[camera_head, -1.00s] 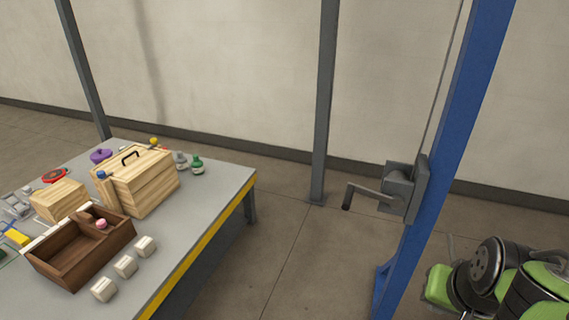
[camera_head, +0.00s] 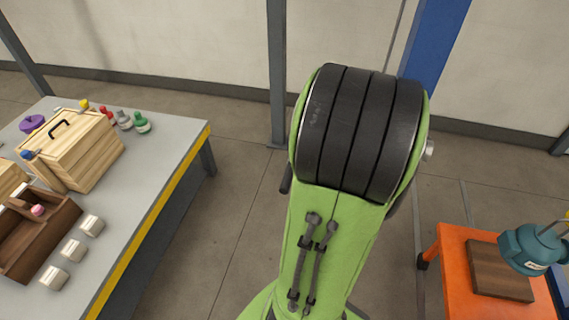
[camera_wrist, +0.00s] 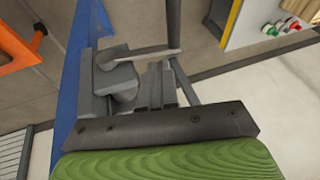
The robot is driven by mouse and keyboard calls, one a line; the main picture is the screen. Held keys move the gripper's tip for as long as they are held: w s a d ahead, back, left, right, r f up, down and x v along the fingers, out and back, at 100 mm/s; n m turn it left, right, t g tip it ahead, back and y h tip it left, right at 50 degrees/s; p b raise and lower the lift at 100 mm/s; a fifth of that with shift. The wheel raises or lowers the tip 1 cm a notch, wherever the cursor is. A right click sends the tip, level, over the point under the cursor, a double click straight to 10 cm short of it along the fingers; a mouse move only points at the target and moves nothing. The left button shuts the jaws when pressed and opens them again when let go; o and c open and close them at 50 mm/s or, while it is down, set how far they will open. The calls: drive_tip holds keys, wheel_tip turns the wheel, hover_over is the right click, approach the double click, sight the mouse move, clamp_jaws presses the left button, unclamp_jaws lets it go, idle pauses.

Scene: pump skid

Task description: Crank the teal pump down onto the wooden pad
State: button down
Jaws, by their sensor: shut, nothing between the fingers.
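The teal pump (camera_head: 530,250) is at the right edge of the head view, partly cut off, with a yellow part on top. It overlaps the right side of the wooden pad (camera_head: 492,278) in the picture; the gap between them is hard to judge. The wooden pad lies on an orange stand (camera_head: 450,262). In the wrist view the grey winch (camera_wrist: 112,82) is on the blue post, with its crank arm (camera_wrist: 145,53) extending right. My gripper (camera_wrist: 166,70) is shut and empty close beside the crank; contact cannot be told. My arm hides the winch in the head view.
The blue post (camera_head: 436,45) stands behind my arm, with a grey post (camera_head: 276,80) to its left. A grey table (camera_head: 165,165) with a wooden box (camera_head: 75,150), an open brown tray and small blocks stands at left. Floor is clear between table and arm.

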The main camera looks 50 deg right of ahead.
drive_tip(key=w+a+b+x, duration=0.1)
drive_tip(key=a+x, duration=0.1)
drive_tip(key=x, duration=1)
drive_tip(key=shift+d, duration=0.2)
drive_tip(key=shift+w+f, duration=0.15)
drive_tip(key=shift+f, duration=0.05)
